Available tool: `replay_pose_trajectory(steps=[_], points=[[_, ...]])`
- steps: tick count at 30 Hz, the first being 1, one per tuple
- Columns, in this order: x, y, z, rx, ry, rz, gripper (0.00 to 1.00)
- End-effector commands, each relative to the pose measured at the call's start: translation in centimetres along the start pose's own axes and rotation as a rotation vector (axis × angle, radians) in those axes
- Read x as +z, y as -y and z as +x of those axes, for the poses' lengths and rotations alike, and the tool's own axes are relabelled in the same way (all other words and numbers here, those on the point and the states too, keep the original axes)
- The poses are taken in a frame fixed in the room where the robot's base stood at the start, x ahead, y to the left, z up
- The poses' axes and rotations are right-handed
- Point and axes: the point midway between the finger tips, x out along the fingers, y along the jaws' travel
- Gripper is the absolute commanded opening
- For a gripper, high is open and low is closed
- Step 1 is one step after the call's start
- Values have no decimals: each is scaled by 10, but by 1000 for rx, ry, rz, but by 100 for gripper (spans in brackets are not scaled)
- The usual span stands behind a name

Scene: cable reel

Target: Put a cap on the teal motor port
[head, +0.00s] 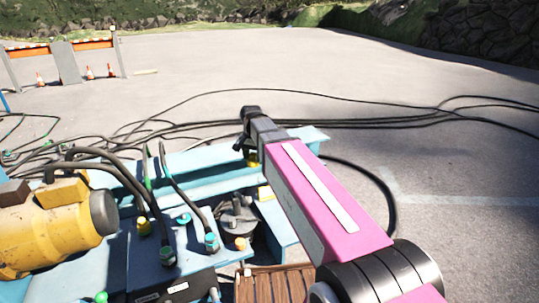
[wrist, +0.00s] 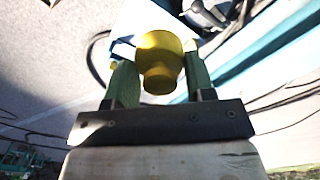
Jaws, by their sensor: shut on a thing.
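My gripper (wrist: 158,80) is shut on a yellow cap (wrist: 160,58), held between its two green fingers in the wrist view. In the head view my gripper (head: 248,143) is at the end of the pink arm, above the blue frame, with a bit of yellow showing below it. Several teal fittings stand on the blue housing beside the yellow motor (head: 50,230); one teal fitting (head: 211,241) has a black cable rising from it. I cannot tell which of them is the motor port. The held cap is apart from these fittings.
Black cables (head: 180,130) run over the ground behind the blue frame (head: 200,160) and loop above the motor. A dark round part (head: 237,215) stands right of the fittings. A brown slatted piece (head: 272,286) lies in front. Open pavement is at the right.

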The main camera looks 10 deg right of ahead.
Motion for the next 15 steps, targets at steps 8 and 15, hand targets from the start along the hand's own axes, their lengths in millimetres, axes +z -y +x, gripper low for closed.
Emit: replay_pose_trajectory(steps=[8,15], points=[[45,88,32,1,1,250,17],[95,156,62,1,1,482,17]])
